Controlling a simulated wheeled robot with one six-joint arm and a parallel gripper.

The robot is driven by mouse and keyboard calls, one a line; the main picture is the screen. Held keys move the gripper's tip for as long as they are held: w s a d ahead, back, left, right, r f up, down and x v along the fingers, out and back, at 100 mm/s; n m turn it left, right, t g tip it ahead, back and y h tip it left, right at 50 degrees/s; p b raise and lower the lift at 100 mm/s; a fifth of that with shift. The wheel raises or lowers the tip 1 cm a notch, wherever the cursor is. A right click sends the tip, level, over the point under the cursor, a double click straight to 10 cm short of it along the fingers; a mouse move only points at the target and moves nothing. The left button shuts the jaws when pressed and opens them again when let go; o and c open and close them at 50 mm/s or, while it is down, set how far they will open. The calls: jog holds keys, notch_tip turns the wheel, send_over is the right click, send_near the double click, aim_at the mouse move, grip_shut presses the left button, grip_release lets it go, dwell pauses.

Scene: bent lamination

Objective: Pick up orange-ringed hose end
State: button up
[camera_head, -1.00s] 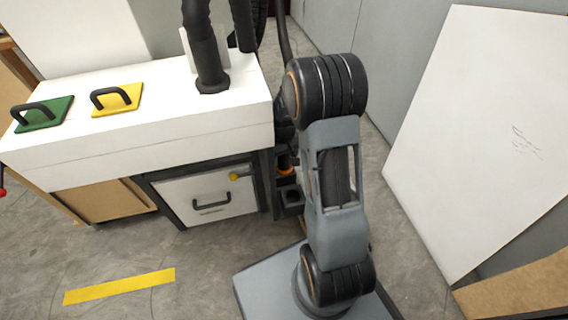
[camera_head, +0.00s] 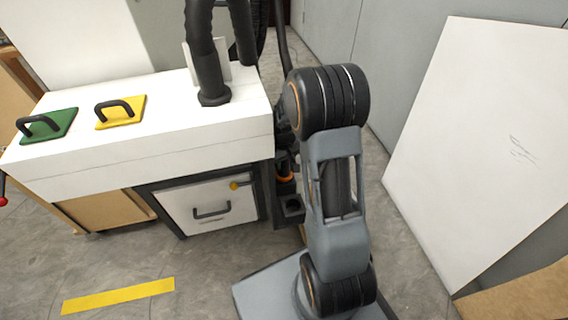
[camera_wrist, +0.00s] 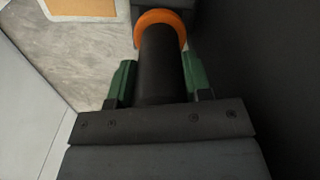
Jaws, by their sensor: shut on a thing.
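The orange-ringed hose end shows in the wrist view as a black tube (camera_wrist: 161,66) with an orange ring (camera_wrist: 160,17) around its far end. My gripper (camera_wrist: 158,80) is shut on the black tube, with one green finger on each side of it. In the head view, a small part of the orange ring (camera_head: 285,178) shows beside the bench, left of my arm. My gripper is mostly hidden there behind my arm.
A white bench (camera_head: 150,140) stands left of my arm, with a green handled plate (camera_head: 48,126) and a yellow handled plate (camera_head: 121,112) on top. A black hose (camera_head: 208,60) rises at its right end. A large white panel (camera_head: 480,140) leans at right. A dark surface (camera_wrist: 265,80) is close right in the wrist view.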

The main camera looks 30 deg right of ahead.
notch_tip(320, 180, up, 6)
jog(key=p, duration=0.2)
jog(key=shift+r+p, duration=0.15)
jog(key=shift+p, duration=0.15)
jog(key=s+d+p, duration=0.1)
jog(key=d, duration=0.8)
jog(key=s+d+p, duration=0.2)
jog(key=d, duration=0.6)
jog(key=shift+s+d+f, duration=0.3)
jog(key=shift+d+f, duration=0.05)
jog(key=shift+f, duration=0.1)
